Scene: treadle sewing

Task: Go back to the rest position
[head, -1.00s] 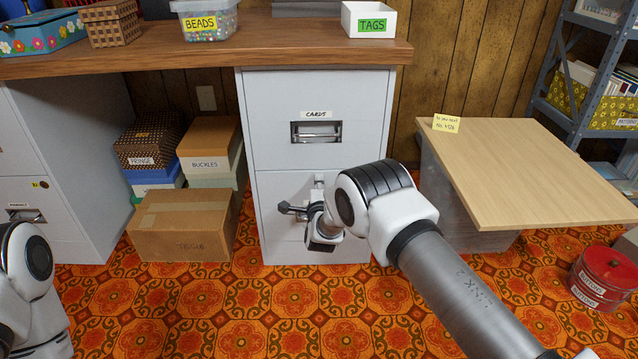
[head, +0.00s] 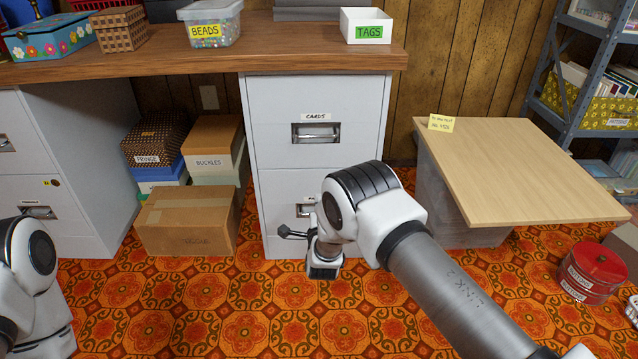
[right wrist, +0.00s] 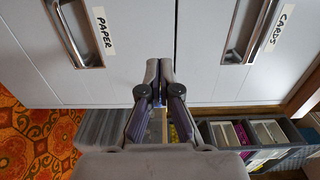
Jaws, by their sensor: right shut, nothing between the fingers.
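My right gripper (head: 289,233) is in front of the lower part of the grey filing cabinet (head: 275,130), mostly behind my own arm. In the right wrist view its two fingers (right wrist: 153,72) are shut together with nothing between them. They are apart from both drawer handles. The upper drawer, labelled CARDS (head: 316,116), is shut. The lower drawer's handle (head: 305,210) is partly hidden by my arm; the wrist view shows its PAPER label (right wrist: 104,31), and it looks shut. My left arm is at the left edge of the head view; its gripper is not visible.
Cardboard boxes (head: 190,225) stand left of the cabinet. A wooden tabletop (head: 520,170) over a grey bin stands to the right, with a red tin (head: 597,268) on the floor beyond. The wooden counter (head: 270,58) is above. The patterned floor (head: 190,310) in front is mostly clear.

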